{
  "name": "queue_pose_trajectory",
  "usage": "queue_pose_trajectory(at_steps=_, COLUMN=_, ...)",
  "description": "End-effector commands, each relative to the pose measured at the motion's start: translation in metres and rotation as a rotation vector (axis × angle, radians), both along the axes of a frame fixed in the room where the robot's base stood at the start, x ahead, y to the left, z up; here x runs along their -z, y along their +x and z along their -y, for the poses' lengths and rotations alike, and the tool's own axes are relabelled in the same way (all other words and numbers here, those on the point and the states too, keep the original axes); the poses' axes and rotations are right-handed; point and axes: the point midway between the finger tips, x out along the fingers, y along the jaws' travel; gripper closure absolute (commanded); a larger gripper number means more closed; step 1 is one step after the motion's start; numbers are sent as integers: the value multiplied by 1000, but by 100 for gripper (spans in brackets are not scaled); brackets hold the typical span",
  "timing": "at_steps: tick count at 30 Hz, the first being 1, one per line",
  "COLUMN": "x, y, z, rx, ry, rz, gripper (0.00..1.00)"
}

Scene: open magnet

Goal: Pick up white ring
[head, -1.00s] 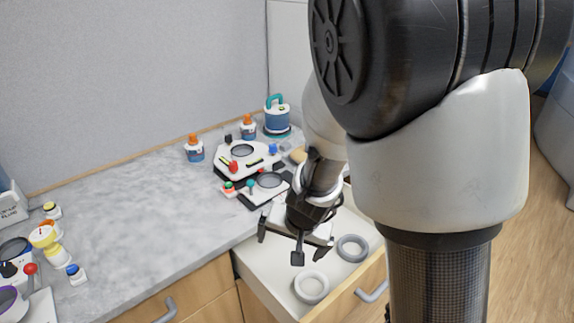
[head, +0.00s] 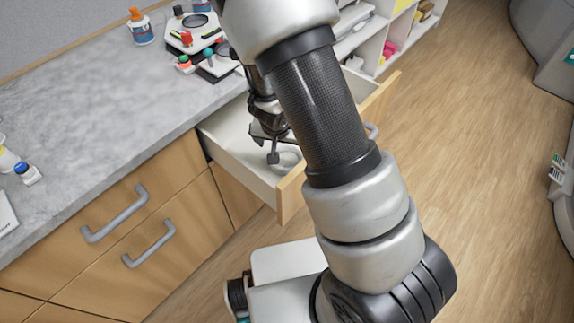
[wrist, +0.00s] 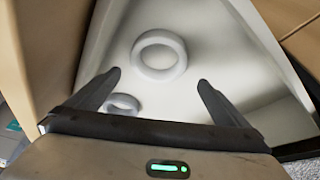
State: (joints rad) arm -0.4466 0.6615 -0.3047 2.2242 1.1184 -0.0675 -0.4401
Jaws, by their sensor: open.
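The white ring (wrist: 160,55) lies flat in the open drawer, upper middle of the wrist view, beyond my fingertips and roughly centred between them. A ring in the drawer (head: 290,160), partly hidden by my arm, shows in the head view and looks like the white one. My gripper (wrist: 159,79) is open and empty, its two fingers apart and pointing down into the drawer. In the head view my gripper (head: 267,143) is over the drawer beside that ring. A smaller-looking grey ring (wrist: 122,104) lies near my left finger in the wrist view.
The drawer (head: 232,145) stands open below the grey counter (head: 90,110). Its walls and wooden front surround the rings closely. Bottles (head: 140,27) and small devices (head: 192,38) stand on the counter behind. The wooden floor (head: 470,150) to the right is clear.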

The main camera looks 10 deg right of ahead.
Motion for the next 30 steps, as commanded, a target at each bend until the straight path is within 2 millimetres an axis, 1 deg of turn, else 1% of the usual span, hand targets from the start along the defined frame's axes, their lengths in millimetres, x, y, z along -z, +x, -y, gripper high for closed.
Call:
queue_pose_trajectory(at_steps=1, x=8, y=2, z=2, rx=1, ry=0, rz=0, gripper=0)
queue_pose_trajectory(at_steps=5, x=13, y=4, z=2, rx=-1, ry=0, rz=0, gripper=0)
queue_pose_trajectory(at_steps=7, x=19, y=4, z=3, rx=1, ry=2, rz=0, gripper=0)
queue_pose_trajectory(at_steps=12, x=47, y=4, z=7, rx=2, ry=1, rz=-1, gripper=0)
queue_pose_trajectory(at_steps=16, x=60, y=9, z=10, rx=1, ry=2, rz=0, gripper=0)
queue_pose_trajectory(at_steps=19, x=64, y=11, z=10, rx=0, ry=1, rz=0, gripper=0)
queue_pose_trajectory(at_steps=26, x=63, y=11, z=10, rx=-1, ry=1, rz=-1, gripper=0)
queue_pose_trajectory(at_steps=30, x=63, y=11, z=10, rx=-1, ry=1, rz=-1, gripper=24)
